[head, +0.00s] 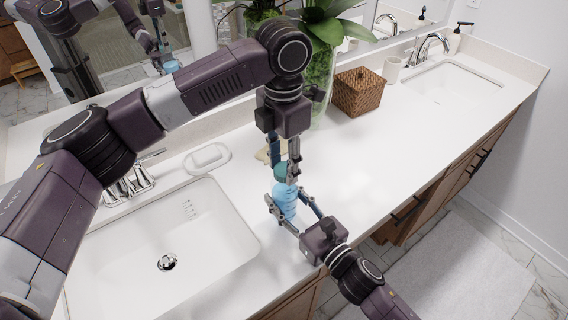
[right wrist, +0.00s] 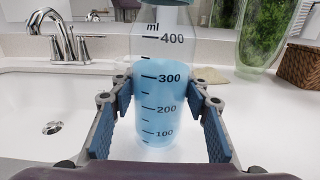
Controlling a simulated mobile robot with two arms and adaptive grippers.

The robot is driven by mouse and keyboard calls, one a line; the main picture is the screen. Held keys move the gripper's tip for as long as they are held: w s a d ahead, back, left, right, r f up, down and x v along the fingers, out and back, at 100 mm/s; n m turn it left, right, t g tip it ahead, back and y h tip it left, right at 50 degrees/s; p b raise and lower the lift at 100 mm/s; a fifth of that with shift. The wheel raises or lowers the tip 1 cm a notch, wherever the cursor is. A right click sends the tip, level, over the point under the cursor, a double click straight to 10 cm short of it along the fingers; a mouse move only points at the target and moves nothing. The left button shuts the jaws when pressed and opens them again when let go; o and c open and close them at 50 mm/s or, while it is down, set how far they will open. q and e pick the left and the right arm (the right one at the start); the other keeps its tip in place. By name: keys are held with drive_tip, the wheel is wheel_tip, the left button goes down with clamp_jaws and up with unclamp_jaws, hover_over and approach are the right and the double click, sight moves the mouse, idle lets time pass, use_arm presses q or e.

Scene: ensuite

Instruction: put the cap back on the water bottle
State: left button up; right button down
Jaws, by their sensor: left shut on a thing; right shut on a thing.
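The water bottle (head: 287,205) is clear with light blue water and stands upright on the counter. In the right wrist view the bottle (right wrist: 160,95) shows black ml marks, and its top is cut off. My right gripper (head: 286,196) is shut around its body, with a blue-padded finger on each side. The teal cap (head: 281,173) is right at the bottle's mouth. My left gripper (head: 290,178) points down from above and is shut on the cap. Its fingers partly hide the cap, so I cannot tell whether it is seated on the neck.
A sink (head: 205,235) with a chrome faucet (head: 125,183) lies to the left. A white soap dish (head: 207,158) is behind it. A glass vase (head: 318,85) with a plant and a wicker box (head: 358,92) stand behind the bottle. The counter (head: 400,150) to the right is clear.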

use_arm(q)
drive_tip(key=shift+w+m, duration=0.1)
drive_tip(key=shift+m, duration=0.3)
drive_tip(key=o, duration=0.7)
drive_tip(key=shift+r, duration=2.3)
drive_tip(key=shift+c, duration=0.3)
